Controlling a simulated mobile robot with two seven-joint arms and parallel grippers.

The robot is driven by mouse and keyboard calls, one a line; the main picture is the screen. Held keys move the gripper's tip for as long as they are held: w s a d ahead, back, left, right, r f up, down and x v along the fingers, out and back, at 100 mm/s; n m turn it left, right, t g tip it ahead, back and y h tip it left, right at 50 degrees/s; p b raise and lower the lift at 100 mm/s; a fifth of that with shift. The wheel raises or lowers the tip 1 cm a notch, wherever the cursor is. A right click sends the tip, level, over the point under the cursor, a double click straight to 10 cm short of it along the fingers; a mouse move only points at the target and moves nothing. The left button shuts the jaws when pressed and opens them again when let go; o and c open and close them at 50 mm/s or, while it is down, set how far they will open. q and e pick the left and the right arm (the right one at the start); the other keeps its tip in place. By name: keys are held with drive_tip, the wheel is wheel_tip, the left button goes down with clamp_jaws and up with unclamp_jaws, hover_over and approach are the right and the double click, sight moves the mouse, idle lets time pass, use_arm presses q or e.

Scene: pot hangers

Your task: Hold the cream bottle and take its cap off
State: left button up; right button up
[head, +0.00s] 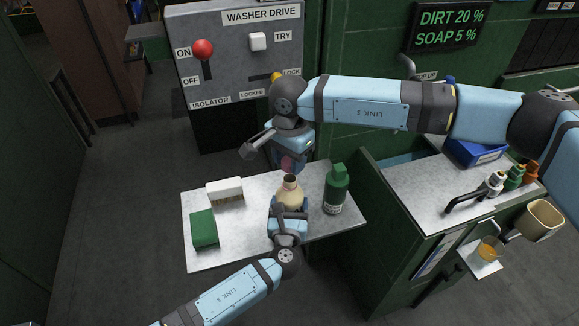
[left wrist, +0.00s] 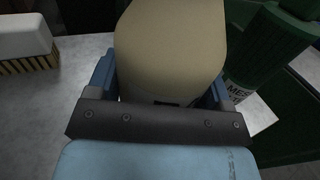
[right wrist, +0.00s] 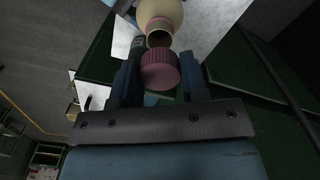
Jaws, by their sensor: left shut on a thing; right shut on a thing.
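The cream bottle (head: 291,191) stands upright over the grey table, its dark open mouth showing. My left gripper (head: 288,207) is shut around its body from the near side. In the left wrist view the bottle (left wrist: 170,45) fills the space between the fingers (left wrist: 160,92). The maroon ribbed cap (right wrist: 160,70) is off the neck, between the fingers of my right gripper (right wrist: 160,82), which is shut on it. In the right wrist view the bottle (right wrist: 161,12) shows its open neck beyond the cap. In the head view the cap (head: 287,163) is just above the mouth.
A green bottle (head: 336,190) stands close to the right of the cream bottle. A white brush (head: 225,190) and a green block (head: 204,229) lie on the table (head: 245,237) to the left. The washer drive panel (head: 232,80) rises behind.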

use_arm(q)
drive_tip(key=o, duration=1.7)
drive_tip(key=shift+o, duration=0.2)
drive_tip(key=shift+s, duration=0.1)
